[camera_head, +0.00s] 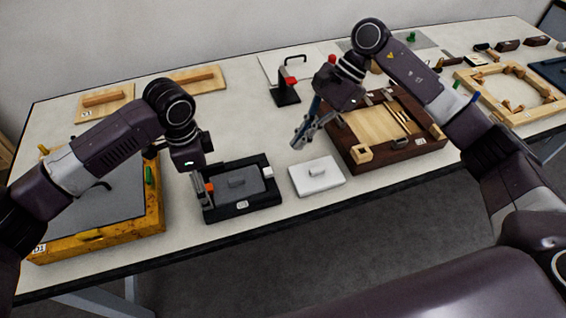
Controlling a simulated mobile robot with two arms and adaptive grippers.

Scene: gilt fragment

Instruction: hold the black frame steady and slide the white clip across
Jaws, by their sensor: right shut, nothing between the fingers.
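The black frame (262,203) lies near the table's front edge, with a grey handled panel (236,184) inside it. My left gripper (203,190) points down at the frame's left end, beside a small orange-red part (209,187). Its fingers are small and partly hidden, so I cannot tell whether they are open or touching the frame. A small white piece (242,205) shows on the frame's front bar; I cannot tell if it is the clip. My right gripper (299,139) is shut and empty, above the table behind a white plate.
The white plate (317,178) with a knob lies right of the frame. A dark wooden tray (393,155) is further right, and a yellow-edged board (110,238) is at left. A black stand (286,97) with a red part is behind. Bare table lies behind the black frame.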

